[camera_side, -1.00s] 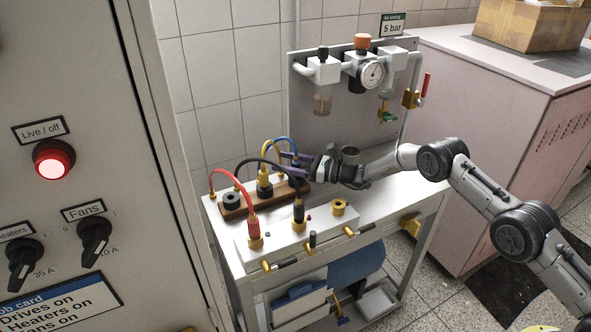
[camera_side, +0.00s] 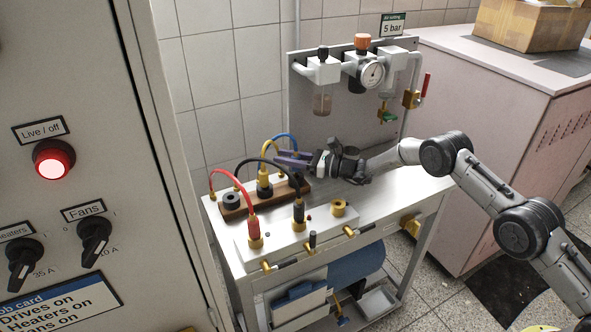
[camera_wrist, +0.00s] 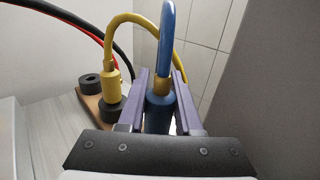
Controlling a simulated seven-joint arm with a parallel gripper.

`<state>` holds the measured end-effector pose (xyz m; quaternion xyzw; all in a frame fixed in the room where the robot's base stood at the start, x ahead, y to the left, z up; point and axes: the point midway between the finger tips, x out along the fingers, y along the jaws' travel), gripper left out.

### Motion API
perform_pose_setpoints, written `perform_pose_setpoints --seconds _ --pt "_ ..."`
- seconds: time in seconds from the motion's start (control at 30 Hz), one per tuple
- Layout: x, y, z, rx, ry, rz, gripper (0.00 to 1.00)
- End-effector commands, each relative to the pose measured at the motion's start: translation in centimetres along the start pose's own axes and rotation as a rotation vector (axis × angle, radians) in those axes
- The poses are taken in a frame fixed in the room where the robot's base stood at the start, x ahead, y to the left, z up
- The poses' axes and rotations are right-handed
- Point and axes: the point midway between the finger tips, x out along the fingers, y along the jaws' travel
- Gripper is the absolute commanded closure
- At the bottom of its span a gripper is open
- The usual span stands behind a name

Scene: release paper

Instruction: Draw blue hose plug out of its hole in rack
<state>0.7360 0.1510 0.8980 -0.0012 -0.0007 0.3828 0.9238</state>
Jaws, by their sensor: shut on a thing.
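The blue hose plug (camera_wrist: 158,112) stands between the purple fingers of my gripper (camera_wrist: 160,85) in the wrist view. My gripper is shut on it, below the brass collar and blue hose. In the side view, my gripper (camera_side: 291,157) reaches in from the right at the back of the brown rack (camera_side: 233,211). The blue hose (camera_side: 284,137) arches above the fingers there. The plug's lower end is hidden by my gripper, so I cannot tell whether it is in its hole.
The yellow hose plug (camera_wrist: 112,85) stands in the rack, left of my gripper, its hose arching close behind the blue one. Black and red (camera_side: 231,179) hoses arch in front. A pale block (camera_side: 283,236) with fittings is nearer. The bench is clear at right.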

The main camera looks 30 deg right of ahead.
Motion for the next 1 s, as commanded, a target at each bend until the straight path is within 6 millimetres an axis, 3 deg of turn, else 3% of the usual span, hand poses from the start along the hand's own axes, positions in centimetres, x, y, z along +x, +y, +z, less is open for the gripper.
perform_pose_setpoints --seconds 0.5,1.0 --pt "0.0 0.0 2.4 -0.001 -0.001 -0.001 1.0" --pt "0.0 0.0 2.5 -0.001 0.0 0.0 1.0"
